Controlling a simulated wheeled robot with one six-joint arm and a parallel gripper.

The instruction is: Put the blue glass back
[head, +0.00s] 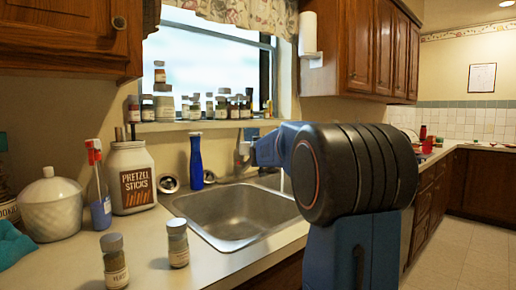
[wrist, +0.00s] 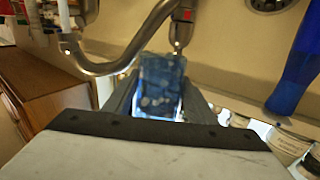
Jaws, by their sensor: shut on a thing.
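The blue glass (wrist: 160,80) is see-through and sits between the two fingers of my gripper (wrist: 157,98) in the wrist view. The gripper is shut on it. In the head view my arm reaches over the right side of the sink, and my gripper (head: 246,147) is small near the faucet, below the window sill. I cannot clearly make out the glass there. In the wrist view the metal faucet (wrist: 105,67) curves close beside the glass; I cannot tell whether they touch.
A tall blue bottle (head: 196,162) stands behind the sink (head: 235,218). A pretzel jar (head: 131,178), a spray bottle (head: 98,190) and a white lidded pot (head: 50,208) stand left. Two spice jars (head: 178,243) (head: 114,262) stand in front. Small jars crowd the sill (head: 180,126). The sink basin looks empty.

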